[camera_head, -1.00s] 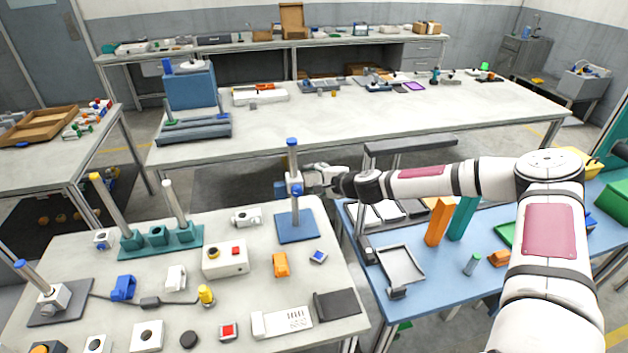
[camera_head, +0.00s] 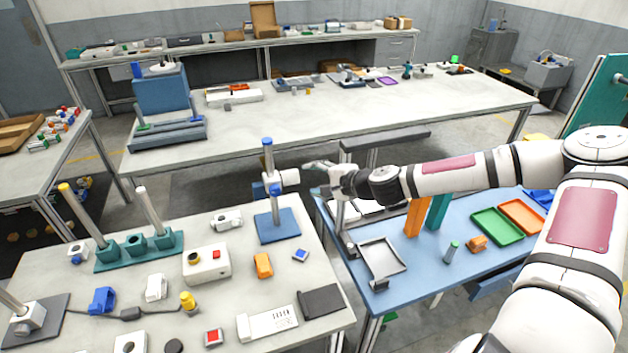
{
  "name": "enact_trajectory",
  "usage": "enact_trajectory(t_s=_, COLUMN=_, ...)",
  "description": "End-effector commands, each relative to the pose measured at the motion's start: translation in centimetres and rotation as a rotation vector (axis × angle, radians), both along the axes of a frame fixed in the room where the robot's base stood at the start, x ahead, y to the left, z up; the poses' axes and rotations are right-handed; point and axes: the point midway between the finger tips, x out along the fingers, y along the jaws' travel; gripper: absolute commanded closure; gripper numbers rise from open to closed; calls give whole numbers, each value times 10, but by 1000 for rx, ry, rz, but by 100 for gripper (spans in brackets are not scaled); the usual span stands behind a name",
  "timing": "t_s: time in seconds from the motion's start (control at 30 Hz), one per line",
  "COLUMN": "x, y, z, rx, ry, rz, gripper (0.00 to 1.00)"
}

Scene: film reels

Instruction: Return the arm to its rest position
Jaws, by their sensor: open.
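My gripper (camera_head: 312,178) is at the end of my white arm (camera_head: 455,170), which reaches in from the right. It is open and hangs above the gap between the grey table (camera_head: 130,290) and the blue table (camera_head: 412,285).
A grey tray (camera_head: 382,258), an orange block (camera_head: 416,217) and a teal block (camera_head: 438,210) stand on the blue table under my forearm. A teal stand with posts (camera_head: 140,250) is on the grey table. A long workbench (camera_head: 330,110) lies behind.

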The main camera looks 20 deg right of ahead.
Motion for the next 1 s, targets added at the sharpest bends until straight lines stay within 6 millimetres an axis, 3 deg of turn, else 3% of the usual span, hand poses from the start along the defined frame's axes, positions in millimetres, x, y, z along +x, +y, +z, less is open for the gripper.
enact_trajectory(t_s=0.27, x=0, y=1, z=0, rx=-2, ry=1, rz=2, gripper=43)
enact_trajectory(t_s=0.43, x=-7, y=17, z=-5, rx=-70, ry=21, rz=83, gripper=43)
enact_trajectory(t_s=0.7, x=-48, y=57, z=-18, rx=-362, ry=112, rz=394, gripper=43)
enact_trajectory(t_s=1.0, x=-94, y=59, z=-3, rx=-688, ry=216, rz=659, gripper=43)
